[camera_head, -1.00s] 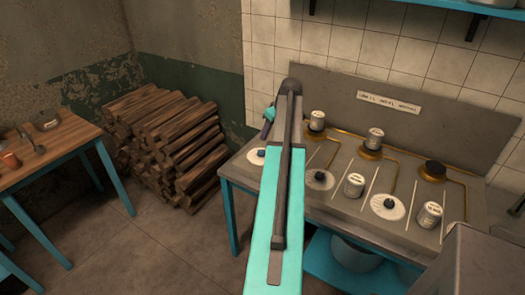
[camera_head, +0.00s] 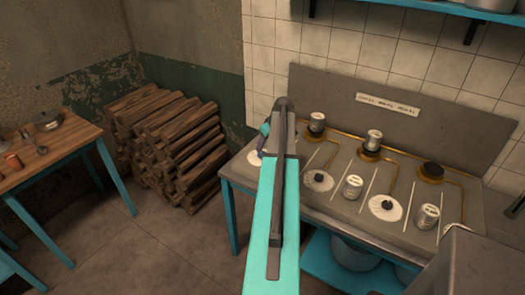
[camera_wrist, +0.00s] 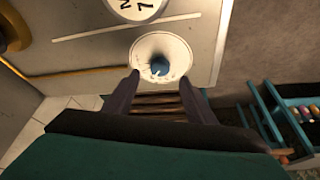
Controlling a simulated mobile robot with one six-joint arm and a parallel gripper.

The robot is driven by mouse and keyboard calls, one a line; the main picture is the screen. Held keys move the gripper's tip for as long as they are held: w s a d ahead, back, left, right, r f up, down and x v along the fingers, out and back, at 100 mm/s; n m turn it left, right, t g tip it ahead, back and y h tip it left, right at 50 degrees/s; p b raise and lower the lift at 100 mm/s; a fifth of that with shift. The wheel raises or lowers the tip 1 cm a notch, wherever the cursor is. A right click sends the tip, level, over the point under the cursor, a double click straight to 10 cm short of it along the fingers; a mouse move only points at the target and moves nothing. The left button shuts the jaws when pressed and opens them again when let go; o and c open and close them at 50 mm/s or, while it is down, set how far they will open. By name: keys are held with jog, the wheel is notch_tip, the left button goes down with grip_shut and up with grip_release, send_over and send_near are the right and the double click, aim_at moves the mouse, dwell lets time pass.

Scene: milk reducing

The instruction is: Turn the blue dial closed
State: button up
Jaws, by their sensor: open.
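The blue dial (camera_wrist: 160,67) is a small round knob on a white disc (camera_wrist: 176,47) in the wrist view. My gripper (camera_wrist: 160,77) is open, with one dark finger on each side just below the dial in the picture. The jaws hold nothing, and I cannot tell whether a fingertip touches the knob. In the head view my arm covers most of the gripper and the knob. Only a sliver of the leftmost white disc (camera_head: 254,158) shows there, at the counter's left end.
The grey counter (camera_head: 335,213) carries two more dials with dark knobs (camera_head: 319,178) (camera_head: 387,205). Stacked logs (camera_head: 165,145) and a wooden table (camera_head: 45,155) are at left.

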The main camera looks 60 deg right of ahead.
jog(key=shift+p+x, duration=0.95)
jog(key=shift+x, duration=2.1)
jog(key=shift+a, duration=0.1)
jog(key=c, duration=1)
